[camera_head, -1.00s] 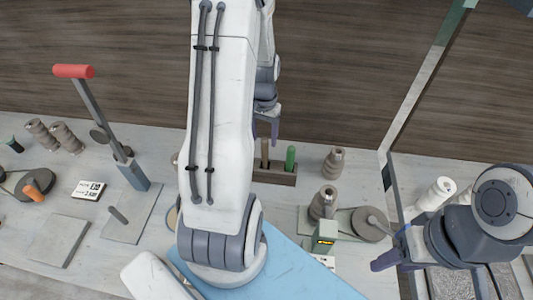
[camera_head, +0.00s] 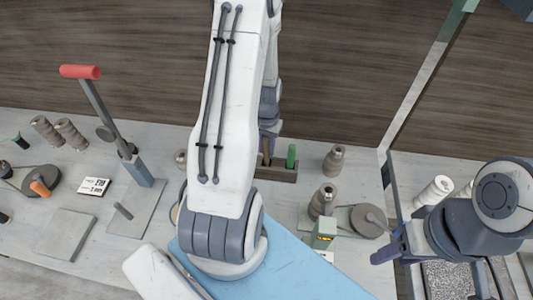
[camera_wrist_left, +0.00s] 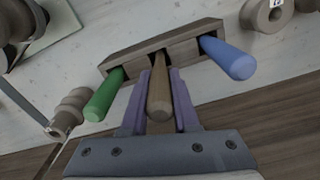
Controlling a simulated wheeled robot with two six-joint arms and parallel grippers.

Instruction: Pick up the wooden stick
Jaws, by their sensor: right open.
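The wooden stick (camera_wrist_left: 159,98) stands in the middle slot of a wooden holder (camera_wrist_left: 130,50), between a green stick (camera_wrist_left: 104,96) and a blue stick (camera_wrist_left: 228,58). My left gripper (camera_wrist_left: 160,82) has one purple finger on each side of the wooden stick. I cannot tell whether the fingers touch it. In the head view my left arm hides part of the holder (camera_head: 284,175); the green stick (camera_head: 291,156) shows at its right, and the blue stick is hidden. My right gripper (camera_head: 386,254) is open and empty at the lower right.
Grey-brown spools (camera_head: 334,160) stand right of the holder. A small green device (camera_head: 324,233) is in front. A red-handled lever tool (camera_head: 80,72) stands at the left. A blue mat (camera_head: 290,270) lies at the front, partly under my left arm.

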